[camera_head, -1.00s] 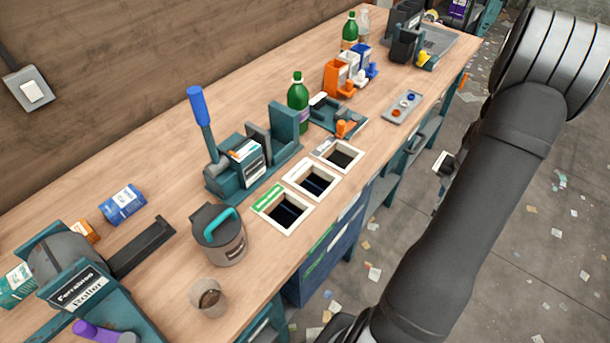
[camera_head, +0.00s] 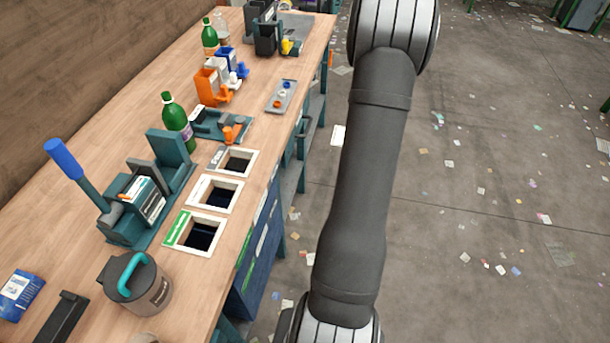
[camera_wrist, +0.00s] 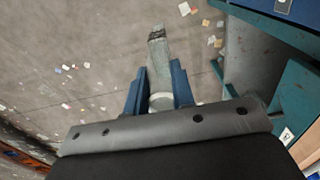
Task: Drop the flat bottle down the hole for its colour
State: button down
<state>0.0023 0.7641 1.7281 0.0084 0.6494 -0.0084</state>
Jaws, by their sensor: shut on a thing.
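My gripper (camera_wrist: 160,88) shows only in the wrist view. Its two blue fingers are shut on a flat bottle (camera_wrist: 157,52), which looks pale grey-green and sticks out past the fingertips above the floor. Three square holes with pale frames sit in the bench top in the head view. The nearest hole has a green label (camera_head: 177,229). The middle hole has a whitish frame (camera_head: 211,208), and the farthest has a grey label (camera_head: 217,158). The bottle is away from the holes, and none of them shows clearly in the wrist view.
A lever press (camera_head: 135,205), a green bottle (camera_head: 176,120) and a lidded grey jug (camera_head: 150,290) stand close to the holes on the wooden bench (camera_head: 60,205). Orange and blue holders (camera_head: 212,86) stand farther back. Open floor (camera_head: 490,230) lies to the right.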

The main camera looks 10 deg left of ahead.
jog(key=w+a+r+m, duration=0.1)
jog(key=w+r, duration=0.2)
jog(key=r, duration=0.3)
jog(key=w+r+m, duration=0.1)
jog(key=w+r, duration=0.2)
jog(key=r, duration=0.2)
jog(key=a+r, duration=0.7)
jog(key=r, duration=0.1)
jog(key=s+a+r+n, duration=0.3)
jog(key=s+a+n, duration=0.1)
jog(key=s+a, duration=0.45)
jog(key=s+a+r+n, duration=0.3)
jog(key=s+a, duration=0.4)
jog(key=a, duration=0.3)
jog(key=s+a+r+n, duration=0.4)
jog(key=s+a, duration=0.3)
jog(key=a, duration=0.3)
notch_tip(320, 180, down, 13)
jog(key=shift+d, duration=0.2)
